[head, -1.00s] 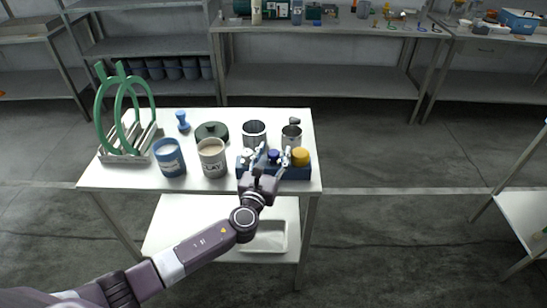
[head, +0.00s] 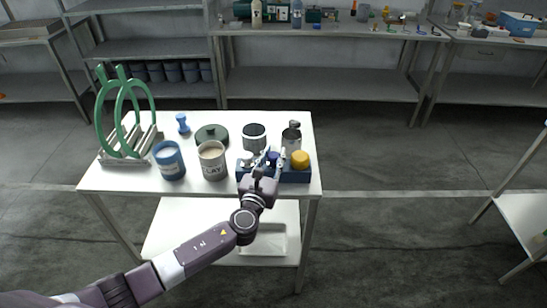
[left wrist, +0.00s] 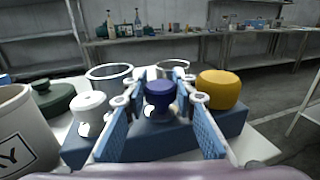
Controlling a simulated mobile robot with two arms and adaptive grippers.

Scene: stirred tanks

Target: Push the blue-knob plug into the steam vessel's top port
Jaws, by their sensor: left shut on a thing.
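The blue-knob plug (left wrist: 158,98) stands in a dark blue rack (head: 295,177) at the table's front right, between a white knob (left wrist: 88,104) and a yellow knob (left wrist: 219,90). It also shows in the head view (head: 273,156). My left gripper (head: 273,157) is shut on the blue knob, with one finger on each side. Two open metal vessels stand behind the rack, a left one (head: 254,143) and a right one (head: 291,138). I cannot tell which is the steam vessel, and its port cannot be made out. My right gripper is out of view.
A blue cup (head: 169,161), a grey cup marked "CLAY" (head: 212,160), a dark green lidded thing (head: 211,133) and a small blue object (head: 183,123) stand left of the rack. A rack with green rings (head: 125,110) is at the far left.

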